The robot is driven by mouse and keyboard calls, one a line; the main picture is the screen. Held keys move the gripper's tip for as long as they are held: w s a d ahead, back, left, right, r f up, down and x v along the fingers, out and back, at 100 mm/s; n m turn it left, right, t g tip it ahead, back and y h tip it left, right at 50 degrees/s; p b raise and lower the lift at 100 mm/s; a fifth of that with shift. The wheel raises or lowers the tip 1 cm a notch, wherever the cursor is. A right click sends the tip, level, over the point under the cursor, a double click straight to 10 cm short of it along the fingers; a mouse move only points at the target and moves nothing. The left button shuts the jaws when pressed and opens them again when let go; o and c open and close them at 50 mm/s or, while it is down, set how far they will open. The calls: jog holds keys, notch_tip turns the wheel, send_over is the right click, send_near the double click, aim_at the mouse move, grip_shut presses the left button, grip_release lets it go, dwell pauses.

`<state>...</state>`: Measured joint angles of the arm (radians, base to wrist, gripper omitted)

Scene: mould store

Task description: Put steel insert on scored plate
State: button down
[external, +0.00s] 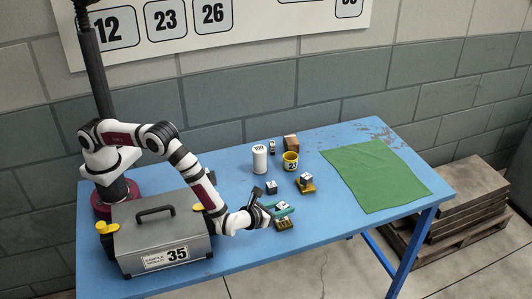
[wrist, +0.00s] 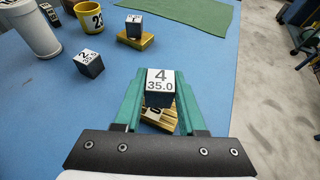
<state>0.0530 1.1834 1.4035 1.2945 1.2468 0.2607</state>
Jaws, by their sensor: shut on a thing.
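My gripper (wrist: 158,103) has green fingers and is shut on a dark steel insert (wrist: 158,98) with a white top marked 4 and 35.0. In the external view the held insert (external: 281,205) is at the front of the table. A yellow scored plate (wrist: 162,122) lies directly below it, partly hidden by the insert and fingers. It also shows in the external view (external: 286,225). I cannot tell whether the insert touches the plate. A second yellow plate (wrist: 136,42) carries another insert (wrist: 134,27). A loose insert (wrist: 89,64) marked 2 and 35.5 stands on the table.
A white cylinder (external: 259,160), a yellow mug (external: 291,161), a brown block (external: 291,143) and a small dark block (external: 272,146) stand behind. A grey case (external: 160,238) is left of my gripper. A green cloth (external: 375,172) covers the right side.

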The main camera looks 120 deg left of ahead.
jog(key=shift+f, duration=1.05)
jog(key=shift+f, duration=0.1)
jog(key=shift+c, duration=2.4)
grip_release()
